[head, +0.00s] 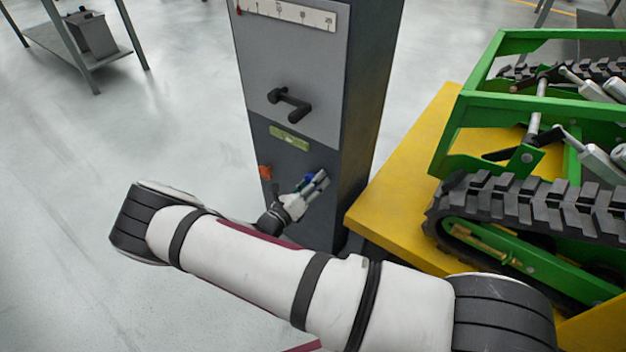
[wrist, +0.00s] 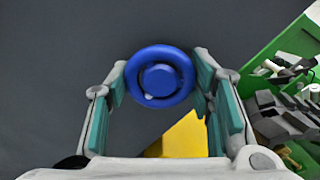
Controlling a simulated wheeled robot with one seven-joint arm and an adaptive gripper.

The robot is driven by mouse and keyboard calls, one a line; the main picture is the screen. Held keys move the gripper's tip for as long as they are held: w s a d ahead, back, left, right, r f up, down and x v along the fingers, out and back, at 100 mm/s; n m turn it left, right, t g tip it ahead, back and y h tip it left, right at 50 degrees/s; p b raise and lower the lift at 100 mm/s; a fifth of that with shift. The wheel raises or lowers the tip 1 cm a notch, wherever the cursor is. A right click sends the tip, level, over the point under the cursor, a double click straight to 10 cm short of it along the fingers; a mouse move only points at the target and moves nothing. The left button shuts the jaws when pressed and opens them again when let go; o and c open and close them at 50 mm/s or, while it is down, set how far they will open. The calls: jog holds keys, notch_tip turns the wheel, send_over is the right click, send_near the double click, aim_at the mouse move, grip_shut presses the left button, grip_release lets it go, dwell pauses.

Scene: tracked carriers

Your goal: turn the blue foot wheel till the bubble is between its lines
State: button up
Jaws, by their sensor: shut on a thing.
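The blue foot wheel (wrist: 160,77) is a round knob with a raised hub and a small pale mark near the hub's lower left. It is on the dark front of the cabinet. In the head view the wheel (head: 308,179) is partly covered by my gripper (head: 317,183). My gripper is shut on the wheel, one teal-padded finger on each side of its rim. The green level vial (head: 289,138) is above the wheel on the cabinet front. The bubble and its lines are too small to make out.
An orange wheel (head: 265,172) sits left of the blue one. A black crank handle (head: 289,103) and a marked scale (head: 290,14) are higher on the cabinet (head: 370,90). A yellow platform (head: 405,170) with a green tracked carrier (head: 455,130) stands close on the right. Open floor is left.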

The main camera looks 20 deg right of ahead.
jog(key=m+p, duration=0.1)
jog(key=m, duration=0.3)
jog(key=shift+m, duration=0.3)
jog(key=m+p, duration=0.1)
jog(key=m, duration=0.3)
jog(key=shift+m+p, duration=0.3)
jog(key=shift+p, duration=0.05)
jog(key=m+p, duration=0.1)
jog(key=m, duration=0.3)
jog(key=shift+w+m+p, duration=0.1)
jog(key=shift+m+p, duration=0.2)
jog(key=m+p, duration=0.1)
jog(key=m, duration=0.3)
jog(key=shift+m+p, duration=0.3)
jog(key=shift+p, duration=0.05)
jog(key=o, duration=1.2)
jog(key=shift+a, duration=0.1)
